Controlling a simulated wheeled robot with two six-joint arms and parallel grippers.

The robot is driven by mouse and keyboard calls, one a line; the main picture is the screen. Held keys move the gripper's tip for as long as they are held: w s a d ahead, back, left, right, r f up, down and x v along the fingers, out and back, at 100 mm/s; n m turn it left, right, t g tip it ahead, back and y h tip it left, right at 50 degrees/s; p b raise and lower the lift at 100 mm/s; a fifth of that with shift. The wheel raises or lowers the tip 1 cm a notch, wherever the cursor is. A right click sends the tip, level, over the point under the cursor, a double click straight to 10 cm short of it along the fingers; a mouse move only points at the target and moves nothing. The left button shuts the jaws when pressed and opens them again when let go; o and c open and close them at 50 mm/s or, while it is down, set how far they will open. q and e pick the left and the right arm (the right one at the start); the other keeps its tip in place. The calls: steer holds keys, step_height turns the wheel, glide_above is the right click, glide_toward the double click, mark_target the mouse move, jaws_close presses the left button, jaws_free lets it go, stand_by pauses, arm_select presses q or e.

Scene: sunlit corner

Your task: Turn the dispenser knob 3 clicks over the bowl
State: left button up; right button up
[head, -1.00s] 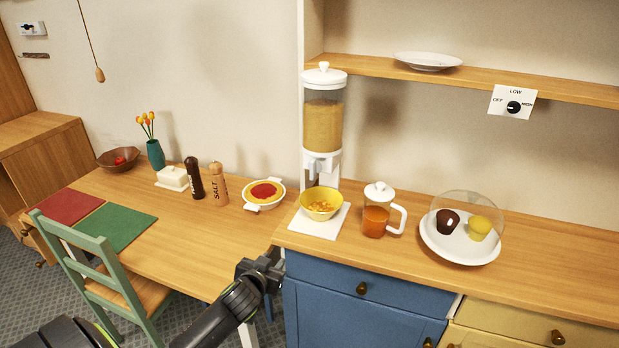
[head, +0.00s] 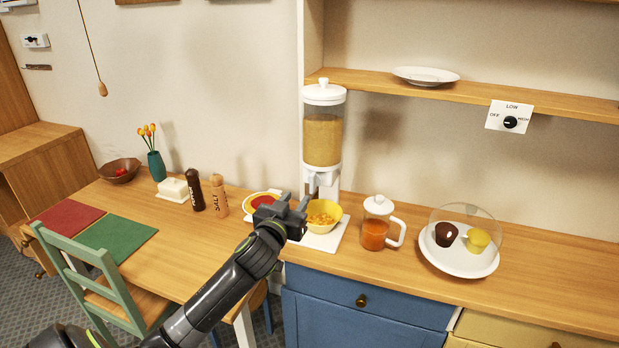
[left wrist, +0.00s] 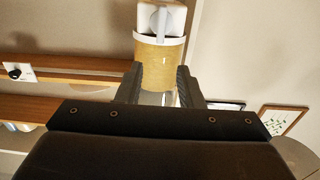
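The dispenser (head: 323,140) has a clear body full of tan grain and a white lid, and stands at the back of the blue cabinet's top. Its white knob (head: 312,180) is on the lower front; it also shows at the top of the left wrist view (left wrist: 160,20). The yellow bowl (head: 328,207) with orange pieces sits below the spout on a white mat (head: 330,240). My left gripper (head: 292,207) is in front of the bowl's left side, short of the knob. Its fingers are apart and empty in the left wrist view (left wrist: 159,85). My right gripper is out of view.
A glass jug of orange drink (head: 375,232) stands right of the mat, and a domed plate of muffins (head: 459,262) farther right. A red-filled dish (head: 258,200), salt mill (head: 218,194) and dark mill (head: 194,190) are on the left.

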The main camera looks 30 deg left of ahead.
mark_target(311, 178)
arm_select(q)
steer(key=p+x, duration=0.2)
steer(key=x, duration=0.8)
steer(key=shift+w, duration=0.35)
jaws_close()
